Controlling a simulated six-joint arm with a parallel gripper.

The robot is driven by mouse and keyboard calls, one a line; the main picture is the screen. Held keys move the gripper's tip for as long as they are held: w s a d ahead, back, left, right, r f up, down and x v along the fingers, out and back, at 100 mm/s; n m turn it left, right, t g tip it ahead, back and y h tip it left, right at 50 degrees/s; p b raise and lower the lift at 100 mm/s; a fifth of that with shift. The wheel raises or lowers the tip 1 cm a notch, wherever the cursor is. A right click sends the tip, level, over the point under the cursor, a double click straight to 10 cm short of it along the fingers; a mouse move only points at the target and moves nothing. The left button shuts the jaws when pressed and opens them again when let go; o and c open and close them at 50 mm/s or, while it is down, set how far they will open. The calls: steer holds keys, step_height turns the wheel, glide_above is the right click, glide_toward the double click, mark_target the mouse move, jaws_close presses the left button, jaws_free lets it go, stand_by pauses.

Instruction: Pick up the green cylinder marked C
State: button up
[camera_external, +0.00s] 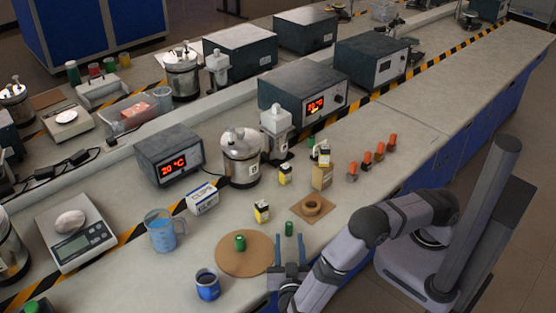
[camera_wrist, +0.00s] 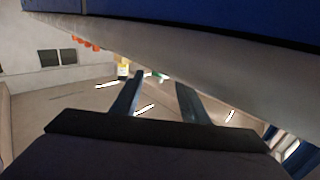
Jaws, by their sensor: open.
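A green cylinder (camera_external: 240,242) stands upright on a round brown board (camera_external: 222,262) near the front of the bench. A second small green cylinder (camera_external: 289,228) stands on the bench to the right of the board. I cannot read a letter on either. My gripper (camera_external: 289,243) is open and empty, its fingers on the near side of the second green cylinder. In the wrist view my gripper (camera_wrist: 163,80) shows two parted fingers, with a small green thing (camera_wrist: 161,77) beyond and between them; which cylinder it is, I cannot tell.
A blue mug (camera_external: 207,285) stands left of my gripper. A tape roll (camera_external: 312,205) lies on a brown square to the right. Small yellow-labelled bottles (camera_external: 262,212) and several orange-capped vials (camera_external: 365,160) stand behind. A measuring jug (camera_external: 161,232) and a scale (camera_external: 80,240) are farther left.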

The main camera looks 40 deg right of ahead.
mark_target(289, 228)
steer(key=shift+r+p+x, duration=0.2)
steer(key=shift+p+x, duration=1.05)
steer(key=shift+x, duration=1.85)
steer(key=shift+w+d+f, duration=0.1)
steer(key=shift+w+d, duration=0.1)
steer(key=shift+d, duration=0.2)
jaws_close()
